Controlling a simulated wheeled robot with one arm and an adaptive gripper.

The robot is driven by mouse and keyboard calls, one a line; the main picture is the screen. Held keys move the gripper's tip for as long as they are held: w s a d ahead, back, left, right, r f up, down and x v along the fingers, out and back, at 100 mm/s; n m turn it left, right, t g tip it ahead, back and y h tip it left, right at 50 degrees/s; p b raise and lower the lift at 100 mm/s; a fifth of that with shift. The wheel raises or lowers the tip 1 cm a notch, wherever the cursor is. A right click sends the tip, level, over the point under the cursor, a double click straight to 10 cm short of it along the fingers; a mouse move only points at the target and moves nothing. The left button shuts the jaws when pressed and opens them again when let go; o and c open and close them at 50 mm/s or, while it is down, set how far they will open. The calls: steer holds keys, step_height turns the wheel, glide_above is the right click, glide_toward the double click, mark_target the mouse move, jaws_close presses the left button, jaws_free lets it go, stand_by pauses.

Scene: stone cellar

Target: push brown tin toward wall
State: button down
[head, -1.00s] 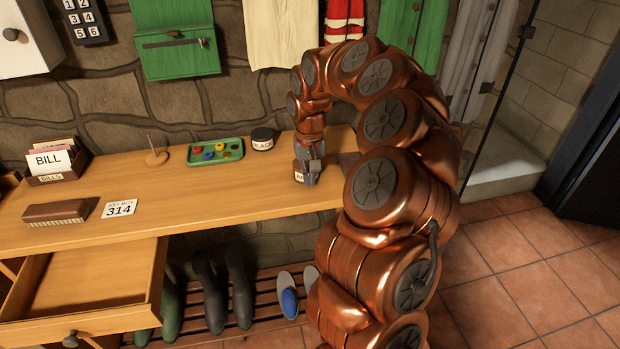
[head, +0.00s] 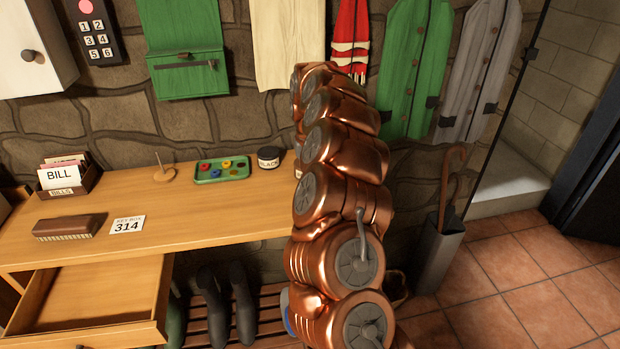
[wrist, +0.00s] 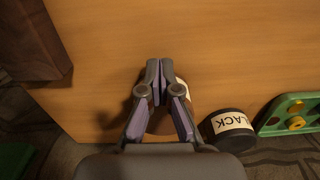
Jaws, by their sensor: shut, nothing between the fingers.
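The brown tin (wrist: 162,122) is mostly hidden under my gripper in the wrist view. Only a brown patch between the finger links and a pale edge beside the right finger show. My gripper (wrist: 159,68) is shut and empty, its fingertips together above the wooden bench top (wrist: 110,55). Whether it touches the tin I cannot tell. In the head view my arm hides the gripper and most or all of the tin. A black tin labelled BLACK (head: 269,158) stands left of my arm; it also shows right of the gripper in the wrist view (wrist: 229,124).
A green tray (head: 222,169) with coloured pieces lies beside the black tin. The stone wall (head: 110,125) runs behind the bench. A brush (head: 69,227), a 314 card (head: 127,225) and a bill box (head: 68,178) are further left. A drawer (head: 95,300) stands open.

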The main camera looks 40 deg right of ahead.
steer(key=shift+w+d+p, duration=0.15)
steer(key=shift+w+d, duration=0.1)
steer(key=shift+w, duration=0.4)
steer(key=shift+w+d+p, duration=0.2)
steer(key=shift+w+d, duration=0.1)
steer(key=shift+w, duration=0.4)
steer(key=shift+w+d+p, duration=0.15)
steer(key=shift+w+d, duration=0.1)
steer(key=shift+w, duration=0.4)
steer(key=shift+s, duration=0.1)
steer(key=shift+s+a+b, duration=0.4)
steer(key=shift+s+b, duration=0.4)
steer(key=shift+s, duration=0.05)
steer(key=shift+s+a+b, duration=0.4)
steer(key=shift+s+b, duration=0.4)
steer(key=shift+s, duration=0.05)
step_height(320, 180, up, 10)
steer(key=b, duration=0.1)
